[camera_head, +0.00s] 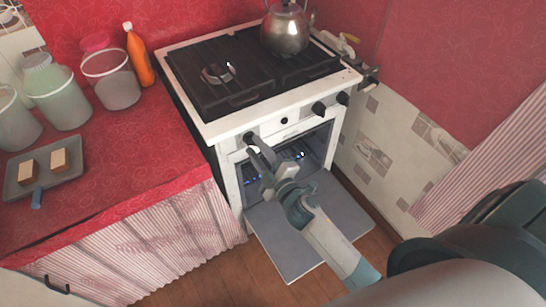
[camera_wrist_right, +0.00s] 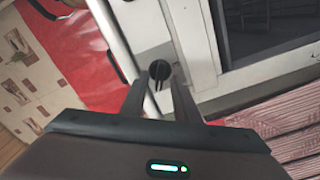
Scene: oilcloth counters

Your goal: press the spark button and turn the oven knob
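The white stove (camera_head: 215,128) has a front panel with several dark controls. A dark knob (camera_head: 248,137) is at the panel's left end, and it also shows in the right wrist view (camera_wrist_right: 160,69). A small dark round control (camera_head: 284,121), perhaps the spark button, sits near the panel's middle. My right gripper (camera_head: 254,147) is at the left knob. In the wrist view its fingers (camera_wrist_right: 161,78) are apart, with the knob between or just beyond their tips; I cannot tell whether they touch it. My left gripper is not in view.
The oven door (camera_head: 283,228) hangs open below, with bluish lights inside the oven. Two more knobs (camera_head: 318,108) (camera_head: 343,98) are at the right. A kettle (camera_head: 286,30) stands on the stove. The red counter (camera_head: 130,150) at left holds jars, an orange bottle (camera_head: 139,57) and a tray (camera_head: 63,174).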

